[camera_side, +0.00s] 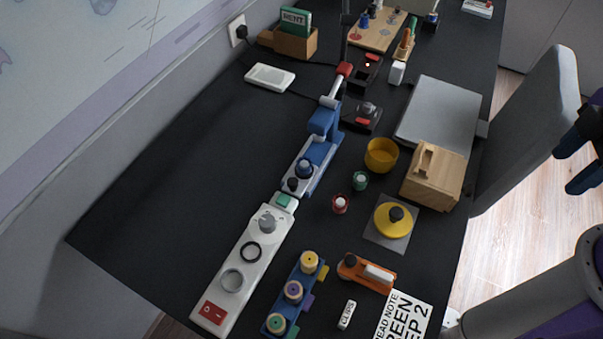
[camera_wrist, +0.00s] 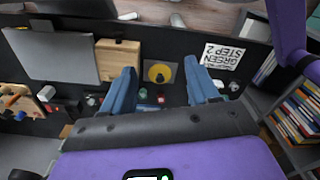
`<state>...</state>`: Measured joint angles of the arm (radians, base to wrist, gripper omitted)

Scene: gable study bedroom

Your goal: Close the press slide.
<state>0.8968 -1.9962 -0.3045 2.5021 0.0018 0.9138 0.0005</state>
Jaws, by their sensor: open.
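A blue and grey bench device (camera_side: 316,150), which looks like the press, stands mid-desk. It has a dark round knob (camera_side: 305,167) on its near part and a long lever arm with a red end (camera_side: 344,69). I cannot tell clearly which part is the slide or how far it stands open. My gripper (camera_side: 567,170) is at the right edge of the side view, open and empty, beyond the desk and well away from the press. In the wrist view my gripper's (camera_wrist: 160,68) two blue fingers are spread over the desk; the press is not clearly visible there.
A wooden box (camera_side: 432,178), yellow bowl (camera_side: 381,155), yellow lid (camera_side: 394,220) and grey panel (camera_side: 438,114) lie between my gripper and the press. A white control strip (camera_side: 243,264) lies nearer. A chair back (camera_side: 520,130) stands at the right. The left desk is clear.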

